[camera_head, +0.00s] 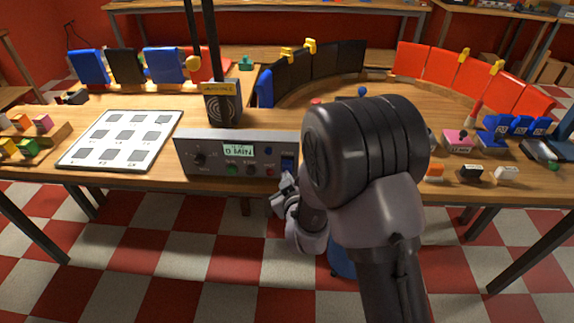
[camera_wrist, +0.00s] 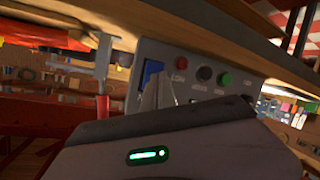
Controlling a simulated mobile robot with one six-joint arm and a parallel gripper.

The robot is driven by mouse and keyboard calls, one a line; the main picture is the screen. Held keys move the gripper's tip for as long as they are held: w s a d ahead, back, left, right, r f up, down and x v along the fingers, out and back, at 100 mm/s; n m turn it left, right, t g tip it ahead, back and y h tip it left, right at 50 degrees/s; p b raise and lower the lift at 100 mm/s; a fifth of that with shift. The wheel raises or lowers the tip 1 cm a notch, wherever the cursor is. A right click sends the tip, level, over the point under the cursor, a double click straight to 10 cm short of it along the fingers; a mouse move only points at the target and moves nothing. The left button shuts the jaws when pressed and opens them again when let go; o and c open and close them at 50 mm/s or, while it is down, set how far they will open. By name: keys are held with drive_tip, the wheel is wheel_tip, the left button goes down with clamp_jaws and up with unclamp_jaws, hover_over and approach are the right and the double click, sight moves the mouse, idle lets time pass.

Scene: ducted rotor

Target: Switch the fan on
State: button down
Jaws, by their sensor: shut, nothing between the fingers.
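A grey control box (camera_head: 225,153) stands at the table's front edge. It has a dial (camera_head: 199,160), a small lit display (camera_head: 238,149), and green, black and red buttons. A blue rocker switch (camera_head: 288,163) is at its right end. The switch (camera_wrist: 150,72) also shows in the wrist view, beside the red button (camera_wrist: 205,73) and green button (camera_wrist: 224,79). My gripper (camera_head: 284,188) is shut and empty, just in front of and below the switch. In the wrist view its fingertips (camera_wrist: 160,92) are close to the switch; I cannot tell whether they touch it.
A black grilled unit (camera_head: 222,104) with a yellow label stands behind the box. A white board with grey squares (camera_head: 122,140) lies to the left. Curved black panels (camera_head: 318,65) and red panels (camera_head: 470,76) stand behind. Small coloured blocks lie at both sides. My arm hides the table's middle right.

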drive_tip(key=shift+w+r, duration=0.2)
drive_tip(key=shift+w, duration=0.2)
drive_tip(key=shift+w+r, duration=0.2)
drive_tip(key=shift+w, duration=0.2)
idle(0.7)
drive_tip(key=shift+f+b, duration=0.1)
drive_tip(key=shift+b, duration=0.2)
drive_tip(key=shift+s+f+b, duration=0.25)
drive_tip(key=shift+s+b, duration=0.2)
drive_tip(key=shift+b, duration=0.1)
drive_tip(key=shift+s+b, duration=0.3)
drive_tip(key=shift+s, duration=0.05)
drive_tip(key=shift+s+f+b, duration=0.35)
drive_tip(key=shift+s+b, duration=0.2)
drive_tip(key=shift+s, duration=0.2)
drive_tip(key=shift+s+f+b, duration=0.4)
drive_tip(key=shift+s+b, duration=0.15)
drive_tip(key=shift+s, duration=0.25)
drive_tip(key=shift+s+f+b, duration=0.35)
drive_tip(key=shift+s+b, duration=0.2)
drive_tip(key=shift+s, duration=0.2)
